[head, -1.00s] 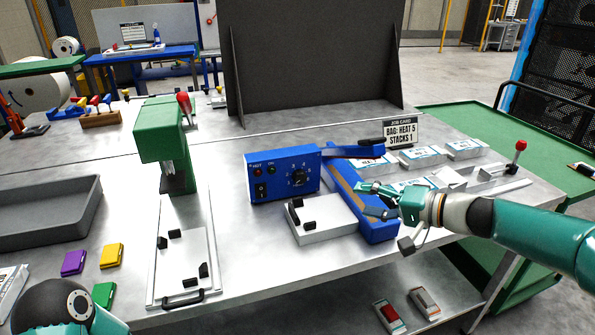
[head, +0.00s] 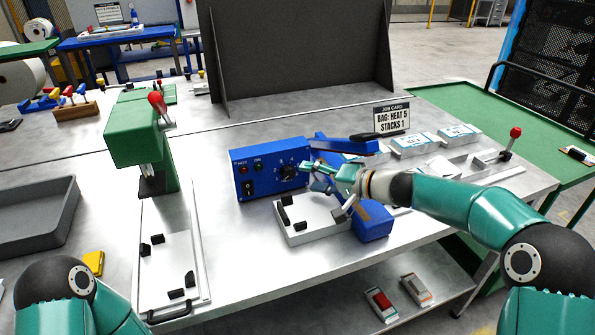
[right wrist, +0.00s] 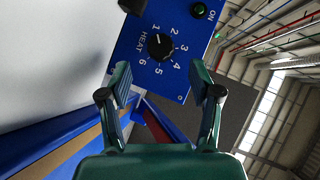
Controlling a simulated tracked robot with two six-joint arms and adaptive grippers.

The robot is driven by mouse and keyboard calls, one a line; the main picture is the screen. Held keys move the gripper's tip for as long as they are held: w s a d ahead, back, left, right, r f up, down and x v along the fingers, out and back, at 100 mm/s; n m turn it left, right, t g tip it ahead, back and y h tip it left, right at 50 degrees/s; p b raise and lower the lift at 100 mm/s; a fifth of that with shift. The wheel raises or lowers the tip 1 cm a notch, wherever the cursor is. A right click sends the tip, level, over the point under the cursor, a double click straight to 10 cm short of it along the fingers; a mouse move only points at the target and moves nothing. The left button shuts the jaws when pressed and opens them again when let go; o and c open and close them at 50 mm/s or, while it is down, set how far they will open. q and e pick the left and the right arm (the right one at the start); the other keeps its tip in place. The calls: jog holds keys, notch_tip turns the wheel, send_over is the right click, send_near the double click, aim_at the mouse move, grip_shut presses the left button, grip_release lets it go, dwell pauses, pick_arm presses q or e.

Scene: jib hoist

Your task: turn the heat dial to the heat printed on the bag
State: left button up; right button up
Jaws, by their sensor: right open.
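The heat dial (head: 287,172) is a black round knob on the front of a blue control box (head: 262,150). In the right wrist view the dial (right wrist: 160,47) is ringed by the numbers 1 to 6 and the word HEAT; its white mark seems to point near 1. My right gripper (head: 311,174) is just in front of the dial, to its right. In the right wrist view the right gripper (right wrist: 160,80) is open and empty, its fingers apart from the knob. The job card (head: 392,117) reads "BAG: HEAT 5, STACKS 1". My left gripper is out of view.
The blue sealer arm (head: 350,145) extends right of the box. A white fixture plate (head: 310,222) lies in front. A green press (head: 140,130) stands to the left. White packs (head: 412,145) lie behind my right arm. A dark panel (head: 300,60) stands behind.

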aim_at(291, 175)
jog(key=p+x, duration=0.1)
jog(key=x, duration=0.5)
jog(key=c, duration=1.1)
jog(key=f+m+y+b, duration=0.1)
jog(key=b, duration=0.5)
jog(key=shift+d+y, duration=0.1)
jog(key=shift+y, duration=0.2)
jog(key=shift+c, duration=0.2)
jog(key=shift+r+m+b, duration=0.15)
jog(key=shift+m+b, duration=0.25)
jog(key=shift+b, duration=0.05)
jog(key=shift+r+t, duration=0.15)
jog(key=shift+t, duration=0.15)
jog(key=o, duration=1.1)
